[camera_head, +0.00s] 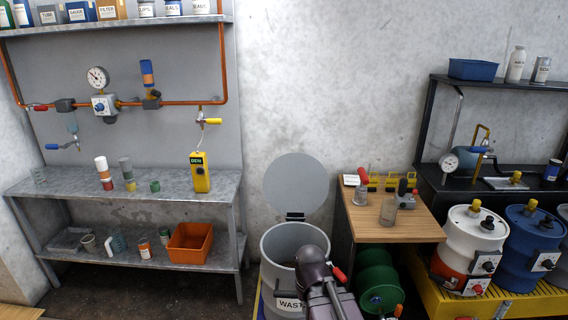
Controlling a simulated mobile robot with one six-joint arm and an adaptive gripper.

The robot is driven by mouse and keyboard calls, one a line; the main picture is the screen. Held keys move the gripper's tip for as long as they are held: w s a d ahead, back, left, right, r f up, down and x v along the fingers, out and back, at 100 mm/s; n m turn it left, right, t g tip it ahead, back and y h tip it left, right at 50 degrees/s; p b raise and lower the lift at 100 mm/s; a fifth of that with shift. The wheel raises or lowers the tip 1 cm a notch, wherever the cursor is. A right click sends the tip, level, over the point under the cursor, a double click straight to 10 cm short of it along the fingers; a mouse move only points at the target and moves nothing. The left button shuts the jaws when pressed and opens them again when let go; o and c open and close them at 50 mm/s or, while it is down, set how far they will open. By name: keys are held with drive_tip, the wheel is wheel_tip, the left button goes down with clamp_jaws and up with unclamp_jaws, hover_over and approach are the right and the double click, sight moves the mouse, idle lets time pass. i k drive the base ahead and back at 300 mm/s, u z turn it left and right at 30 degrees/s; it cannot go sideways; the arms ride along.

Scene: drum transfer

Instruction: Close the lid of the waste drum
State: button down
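The grey waste drum (272,247) stands on the floor at the lower middle, with a white label reading "WAST" on its front. Its round grey lid (296,186) is open, standing roughly upright behind the rim on a hinge (295,217). My dark arm comes up from the bottom edge, and its end with my gripper (312,258) is over the right side of the drum, below and in front of the lid. It appears apart from the lid. The fingers cannot be made out, and the arm hides part of the drum's rim and label.
A metal shelf bench (140,210) is on the left. White and blue drums stand on a yellow pallet (520,303) at right.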

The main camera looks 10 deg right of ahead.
sight(296, 185)
drive_tip(key=k, duration=0.7)
drive_tip(key=z, duration=0.45)
drive_tip(key=i, duration=1.6)
drive_tip(key=u, duration=0.4)
